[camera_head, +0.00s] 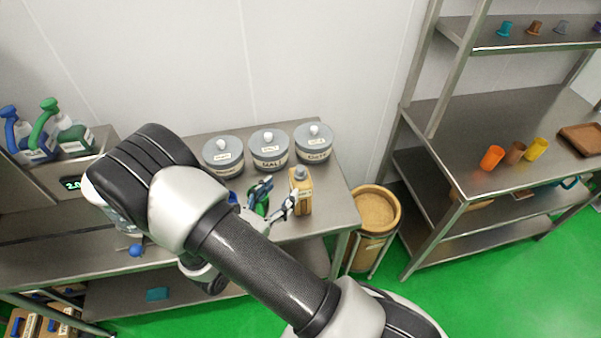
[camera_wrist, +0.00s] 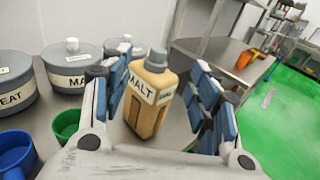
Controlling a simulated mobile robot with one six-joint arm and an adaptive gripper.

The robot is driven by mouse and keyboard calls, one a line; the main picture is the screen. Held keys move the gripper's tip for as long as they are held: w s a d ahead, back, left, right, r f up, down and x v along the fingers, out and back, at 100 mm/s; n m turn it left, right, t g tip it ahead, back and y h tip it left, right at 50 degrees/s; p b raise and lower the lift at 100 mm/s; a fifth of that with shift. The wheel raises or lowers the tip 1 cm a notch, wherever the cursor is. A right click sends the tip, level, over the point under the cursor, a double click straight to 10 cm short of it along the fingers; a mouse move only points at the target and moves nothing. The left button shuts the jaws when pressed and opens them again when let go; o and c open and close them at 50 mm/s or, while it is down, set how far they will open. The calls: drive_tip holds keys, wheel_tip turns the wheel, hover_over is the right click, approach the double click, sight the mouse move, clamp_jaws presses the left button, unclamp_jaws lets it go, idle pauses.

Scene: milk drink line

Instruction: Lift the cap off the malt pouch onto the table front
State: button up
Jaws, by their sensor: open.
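The malt pouch (camera_wrist: 150,98) is a tan, bottle-shaped pack with a MALT label, standing upright on the steel table (camera_head: 330,212). It also shows in the head view (camera_head: 301,196), near the table's right end. Its grey cap (camera_wrist: 156,57) sits on top of the neck, and the cap shows in the head view too (camera_head: 300,173). My gripper (camera_wrist: 163,100) is open, with its blue-padded fingers on either side of the pouch in the wrist view. I cannot tell whether any finger touches it. In the head view my gripper (camera_head: 277,198) is just left of the pouch.
Grey lidded jars, including the malt jar (camera_head: 269,152), stand behind the pouch. A green cup (camera_wrist: 66,124) and a blue cup (camera_wrist: 14,152) are left of my gripper. A tan bin (camera_head: 376,212) stands on the floor right of the table. A steel shelf unit (camera_head: 450,130) is further right.

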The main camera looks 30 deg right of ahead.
sight(298, 172)
drive_tip(key=x, duration=0.6)
drive_tip(key=b+x, duration=0.1)
drive_tip(key=x, duration=0.4)
drive_tip(key=shift+f, duration=0.2)
drive_tip(key=shift+w, duration=0.1)
drive_tip(key=shift+c, duration=0.5)
drive_tip(key=c, duration=0.7)
